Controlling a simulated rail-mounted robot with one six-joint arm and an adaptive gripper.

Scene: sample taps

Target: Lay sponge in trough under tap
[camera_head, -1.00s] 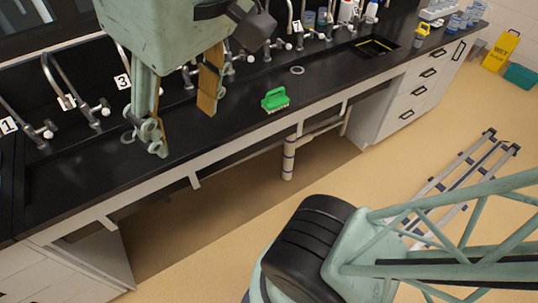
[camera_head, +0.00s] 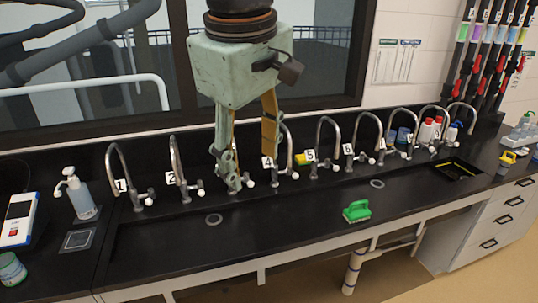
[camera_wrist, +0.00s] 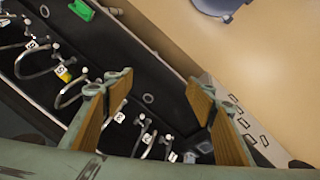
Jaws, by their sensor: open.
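A small yellow block (camera_head: 302,159), which looks like the sponge, sits at the back of the bench between taps 4 and 5, partly hidden by the tap parts. It also shows in the wrist view (camera_wrist: 64,76), beside label 5 and left of my fingers. The long black trough (camera_head: 285,222) runs in front of the row of numbered taps (camera_head: 282,160). My gripper (camera_head: 252,165) hangs in front of taps 3 and 4, fingers pointing down and apart. In the wrist view my gripper (camera_wrist: 158,88) is open with nothing between the fingers.
Drain rings (camera_head: 214,219) show in the trough. A soap bottle (camera_head: 76,193) and a meter (camera_head: 18,218) stand at the left. Several bottles (camera_head: 428,131) stand behind the right-hand taps. A yellow-topped container (camera_head: 506,161) stands far right.

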